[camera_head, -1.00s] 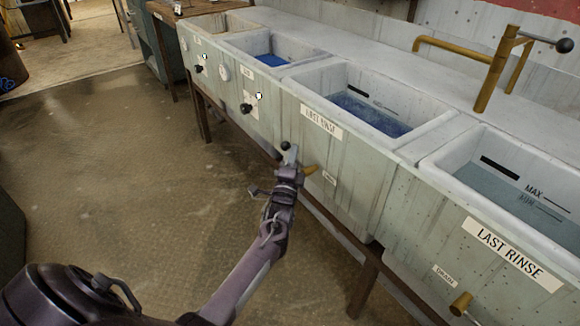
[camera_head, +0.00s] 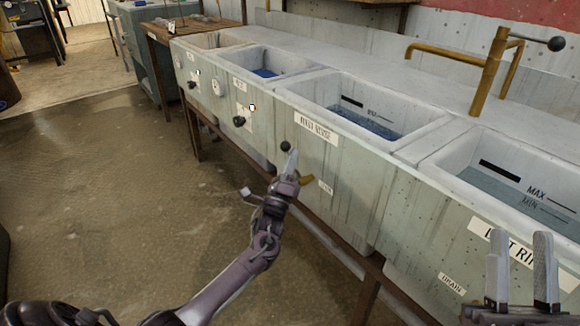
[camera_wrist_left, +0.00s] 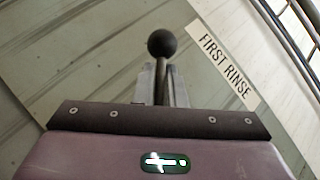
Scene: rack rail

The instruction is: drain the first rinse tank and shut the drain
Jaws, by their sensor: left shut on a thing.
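The first rinse tank (camera_head: 345,165) is a pale green basin with a FIRST RINSE label (camera_head: 316,128), also seen in the left wrist view (camera_wrist_left: 224,62). Blue water (camera_head: 368,124) lies low inside it, below dark level marks. A drain lever with a black ball knob (camera_head: 285,146) is on its front. My left gripper (camera_head: 291,163) is shut on the lever's rod (camera_wrist_left: 161,80), just below the knob (camera_wrist_left: 162,43). A yellow spout (camera_head: 306,181) shows beside the gripper, next to a DRAIN label (camera_head: 325,187). My right gripper (camera_head: 521,270) is open and empty, in front of the last rinse tank.
The last rinse tank (camera_head: 430,235) stands to the right, with water (camera_head: 520,195) near its MIN mark. A yellow tap with a black-knobbed handle (camera_head: 490,75) rises behind. More tanks with black knobs (camera_head: 239,121) stand to the left. The floor (camera_head: 110,200) in front is clear.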

